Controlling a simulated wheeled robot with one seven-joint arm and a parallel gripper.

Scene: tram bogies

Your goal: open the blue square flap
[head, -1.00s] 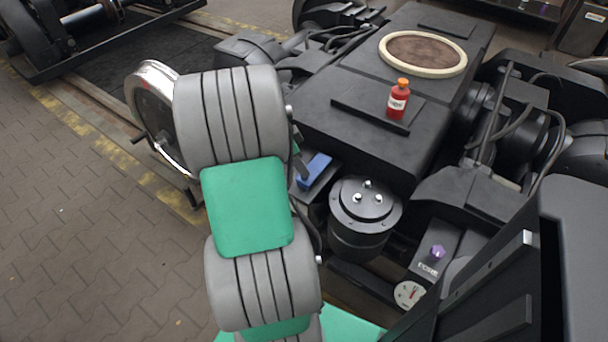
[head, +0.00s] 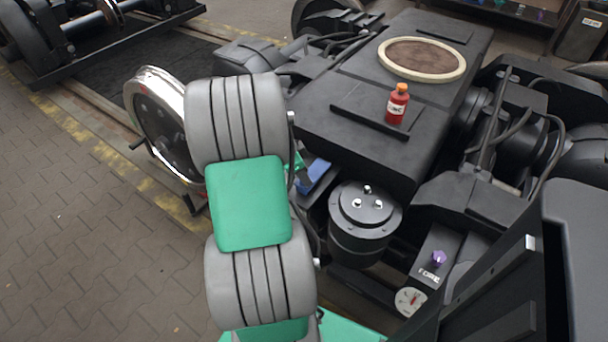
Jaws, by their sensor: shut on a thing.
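The blue square flap (head: 316,179) shows in the head view just right of my arm, on the dark frame beside the black round cylinder. Its left part is hidden behind my arm, and only a narrow blue piece shows. A small dark part of my gripper (head: 302,180) shows at the flap's left side, below a bit of green on my wrist. The gripper is shut on the flap, though the fingertips are mostly hidden. How far the flap is tilted is hard to tell.
A black cylinder (head: 364,222) with shiny studs stands close right of the flap. A red bottle (head: 397,104) and a cream ring (head: 422,59) rest on the bogie's top. A purple knob (head: 439,258) and a dial (head: 410,301) are lower right. A shiny wheel (head: 160,120) stands left.

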